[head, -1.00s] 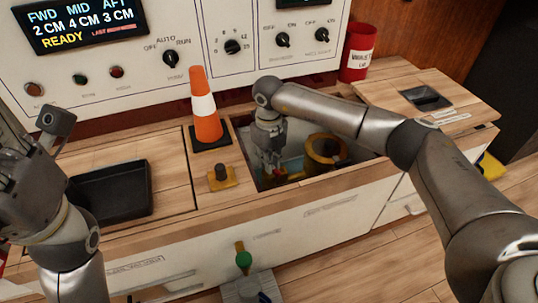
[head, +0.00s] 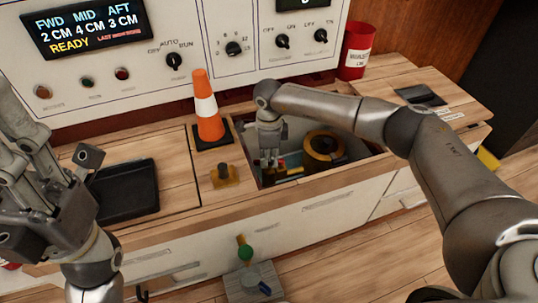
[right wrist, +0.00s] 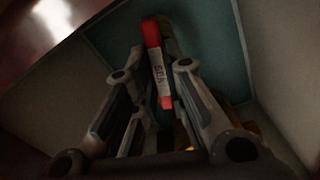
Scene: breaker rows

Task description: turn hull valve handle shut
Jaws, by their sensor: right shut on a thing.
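The valve handle (right wrist: 157,60) is a red bar with a white label that seems to read "SEA". It lies in the open recess (head: 372,158) of the wooden counter, and a bit of its red shows in the head view (head: 281,163). My right gripper (head: 270,163) reaches down into the recess and is shut on the handle; in the right wrist view its fingers (right wrist: 160,72) stand on both sides of the bar. The valve body below is mostly hidden. My left gripper (head: 58,140) is empty with its fingers apart, at the left over the counter.
A yellow ring-shaped part (head: 323,147) sits in the recess right of my gripper. An orange cone (head: 207,108) and a small yellow-based knob (head: 224,175) stand left of the opening. A black tray (head: 128,190) lies near my left gripper. A red bin (head: 356,50) stands behind.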

